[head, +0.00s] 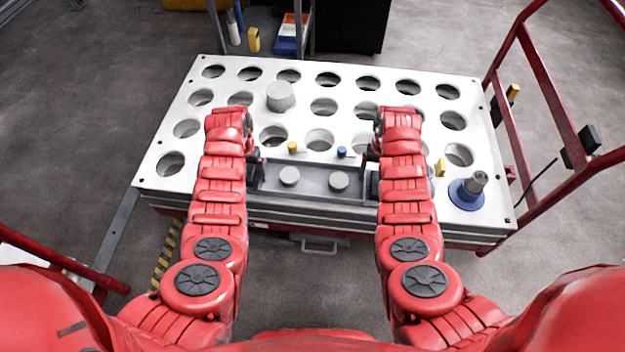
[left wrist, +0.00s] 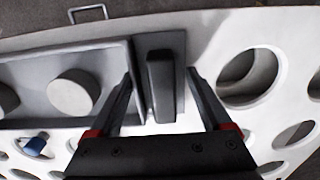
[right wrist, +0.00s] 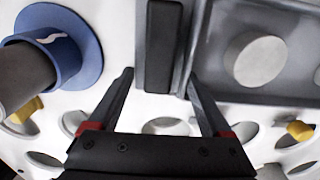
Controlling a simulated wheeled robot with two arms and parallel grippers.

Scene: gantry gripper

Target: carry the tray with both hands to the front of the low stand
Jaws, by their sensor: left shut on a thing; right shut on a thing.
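The grey tray (head: 315,188) lies level at the near edge of a white top with round holes (head: 345,92). Two grey round pieces (head: 289,176) (head: 339,181) sit in it. In the head view my left gripper (head: 256,163) is at the tray's left end and my right gripper (head: 371,160) at its right end. Each is shut on a dark end handle; the left handle (left wrist: 162,88) and right handle (right wrist: 163,45) show between the fingers in the wrist views. Any gap under the tray is hard to tell.
A blue flanged piece with a grey cylinder (head: 467,192) stands right of the tray. A grey cylinder (head: 280,96) stands farther back. Small yellow (head: 292,147) and blue (head: 342,152) pieces are just behind the tray. A red rail (head: 548,88) runs along the right.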

